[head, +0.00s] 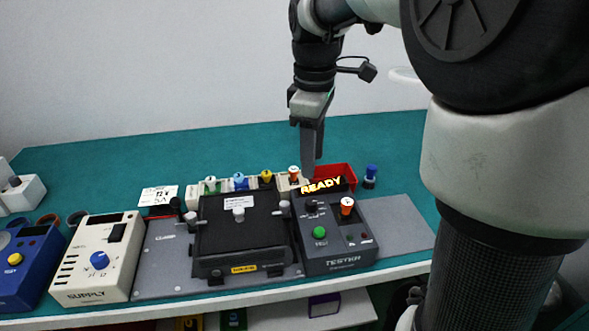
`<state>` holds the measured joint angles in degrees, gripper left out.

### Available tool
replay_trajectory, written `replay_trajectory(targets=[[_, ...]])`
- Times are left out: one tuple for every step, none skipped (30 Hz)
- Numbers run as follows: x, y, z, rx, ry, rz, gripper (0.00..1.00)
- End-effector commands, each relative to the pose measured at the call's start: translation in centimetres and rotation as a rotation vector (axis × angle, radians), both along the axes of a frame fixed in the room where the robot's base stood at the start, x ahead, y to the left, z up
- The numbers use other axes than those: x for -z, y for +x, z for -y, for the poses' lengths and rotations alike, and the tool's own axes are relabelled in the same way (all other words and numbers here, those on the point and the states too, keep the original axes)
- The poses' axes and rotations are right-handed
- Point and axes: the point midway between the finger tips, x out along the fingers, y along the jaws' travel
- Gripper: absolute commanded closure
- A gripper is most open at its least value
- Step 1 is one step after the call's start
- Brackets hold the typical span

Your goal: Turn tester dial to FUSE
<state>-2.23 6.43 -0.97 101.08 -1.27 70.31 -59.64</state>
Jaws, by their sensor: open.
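The tester (338,262) is a dark grey box on the right side of the bench, with a lit READY display (322,186). Its small black dial (312,207) is on the upper left of the panel; its pointer and markings are too small to read. A green button (320,232) is below the dial, and an orange-topped piece (347,207) stands to its right. My gripper (309,172) points down behind the tester's display, apart from the dial, with nothing seen in it. The gap between its fingers is hidden from this side.
A black lidded fixture (243,222) stands left of the tester, then a cream supply box (97,257) and a blue box (30,262). Behind are several colour-topped pieces in holders, a red bin (335,171) and a blue-topped piece (370,175). The teal bench (150,150) is clear at the back.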

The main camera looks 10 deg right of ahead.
Motion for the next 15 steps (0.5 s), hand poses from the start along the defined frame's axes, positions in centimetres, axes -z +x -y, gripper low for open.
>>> replay_trajectory(targets=[[1.6,0.0,0.0,0.000,0.000,-0.004,0.58],[2.3,0.0,0.0,0.000,0.000,-0.004,0.58],[3.1,0.0,0.0,0.001,0.000,-0.004,0.58],[3.8,0.0,0.1,0.001,0.000,-0.004,0.58],[4.4,0.1,0.1,0.001,0.001,-0.003,0.58],[5.3,0.1,0.1,0.001,0.001,-0.003,0.58],[6.0,0.1,0.1,0.001,0.001,-0.003,0.58],[6.6,0.1,0.1,0.001,0.000,-0.004,0.58],[7.4,0.2,0.1,0.001,0.001,-0.003,0.58],[8.0,0.2,0.1,0.001,0.001,-0.003,0.58],[8.5,0.3,0.1,0.001,0.000,-0.002,0.58],[9.2,0.3,0.2,0.001,0.000,-0.002,0.58],[9.6,0.3,0.2,0.001,0.001,-0.001,0.58],[10.1,0.4,0.2,0.001,0.001,-0.001,0.58],[10.6,0.3,0.2,0.001,0.000,-0.002,0.58]])
